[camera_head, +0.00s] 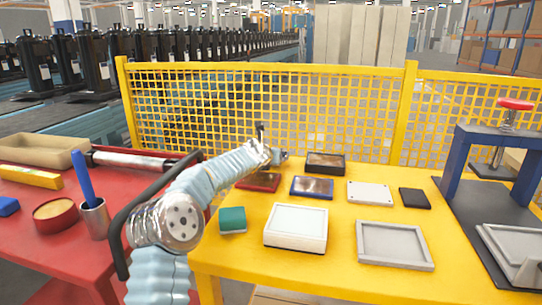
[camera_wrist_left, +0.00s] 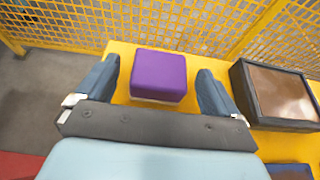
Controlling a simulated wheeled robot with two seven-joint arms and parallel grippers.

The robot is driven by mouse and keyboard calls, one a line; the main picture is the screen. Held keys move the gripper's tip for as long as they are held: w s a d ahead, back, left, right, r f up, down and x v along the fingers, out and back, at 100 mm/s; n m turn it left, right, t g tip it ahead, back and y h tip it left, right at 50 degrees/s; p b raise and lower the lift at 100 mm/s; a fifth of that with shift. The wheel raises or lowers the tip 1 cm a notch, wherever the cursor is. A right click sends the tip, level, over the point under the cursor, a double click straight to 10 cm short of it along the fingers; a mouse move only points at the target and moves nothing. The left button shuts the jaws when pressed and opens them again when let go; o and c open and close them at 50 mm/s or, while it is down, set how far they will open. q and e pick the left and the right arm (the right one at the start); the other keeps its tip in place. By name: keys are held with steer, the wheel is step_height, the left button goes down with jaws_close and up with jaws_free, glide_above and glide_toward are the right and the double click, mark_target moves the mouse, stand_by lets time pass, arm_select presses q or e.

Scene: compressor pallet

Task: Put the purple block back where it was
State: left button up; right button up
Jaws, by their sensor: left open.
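The purple block (camera_wrist_left: 158,74) shows in the left wrist view, on the yellow table (camera_wrist_left: 122,62) near its far edge. My left gripper (camera_wrist_left: 158,84) is open, with one blue-grey finger on each side of the block. Gaps of yellow table show between the block and both fingers. In the head view my left gripper (camera_head: 270,152) is over the far left part of the yellow table. I cannot make out the block there; the gripper and arm seem to hide it. My right gripper is not in view.
A dark box with a brown top (camera_head: 325,163) stands close right of my left gripper. Trays (camera_head: 395,262), a white box (camera_head: 296,240) and a green block (camera_head: 232,219) lie nearer on the table. A yellow mesh fence (camera_head: 280,105) stands behind.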

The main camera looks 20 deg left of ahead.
arm_select(q)
steer(key=shift+r, duration=0.15)
steer(key=shift+s+r, duration=0.1)
steer(key=shift+s, duration=0.15)
steer(key=b+v, duration=0.2)
steer(key=v, duration=0.9)
steer(key=shift+s+r, duration=0.1)
steer(key=shift+s, duration=0.15)
